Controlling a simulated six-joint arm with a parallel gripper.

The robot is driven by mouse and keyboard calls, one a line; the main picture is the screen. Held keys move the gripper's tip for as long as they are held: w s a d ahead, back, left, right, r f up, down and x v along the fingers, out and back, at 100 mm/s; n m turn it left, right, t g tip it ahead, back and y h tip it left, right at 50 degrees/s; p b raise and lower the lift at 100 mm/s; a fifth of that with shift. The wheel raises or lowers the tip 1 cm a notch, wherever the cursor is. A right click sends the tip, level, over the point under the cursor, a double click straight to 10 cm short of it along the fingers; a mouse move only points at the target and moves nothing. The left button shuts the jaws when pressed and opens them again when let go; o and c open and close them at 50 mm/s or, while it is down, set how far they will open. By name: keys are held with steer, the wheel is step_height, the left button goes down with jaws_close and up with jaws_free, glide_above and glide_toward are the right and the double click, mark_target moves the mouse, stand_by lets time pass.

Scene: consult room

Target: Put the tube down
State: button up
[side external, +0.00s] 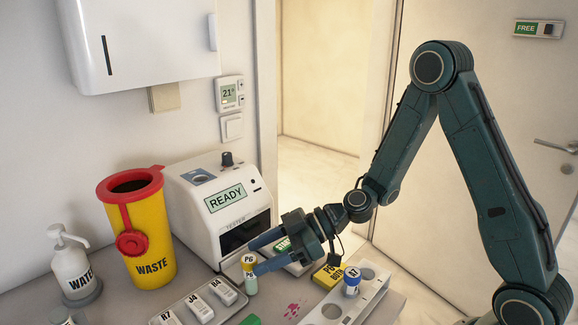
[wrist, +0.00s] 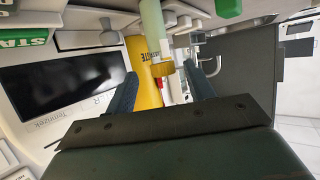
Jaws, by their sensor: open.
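The tube (side external: 250,284), pale green with a yellow cap marked PG, is upright in front of the white tester. Its lower end is low near the counter; I cannot tell exactly what it rests on. My gripper (side external: 257,258) is open, with its two blue fingers on either side of the tube's cap. In the wrist view the tube (wrist: 152,22) hangs down from the top edge, its yellow cap (wrist: 162,69) between the open fingers (wrist: 163,76), with a gap on each side.
The white tester (side external: 205,195) reads READY. A white rack (side external: 372,293) holds a blue-capped tube (side external: 352,284) marked A7. A yellow box (side external: 327,277) and a green START sign (side external: 283,245) are near my gripper. A tray (side external: 233,306) holds labelled white pieces. A waste bin (side external: 150,245) stands left.

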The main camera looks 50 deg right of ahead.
mark_target(243, 266)
steer(key=shift+a+f, duration=0.1)
steer(key=shift+x, duration=2.55)
steer(key=shift+s+f, duration=0.1)
steer(key=shift+s, duration=0.05)
steer(key=c, duration=1.1)
step_height(243, 266, up, 20)
steer(key=shift+r, duration=0.1)
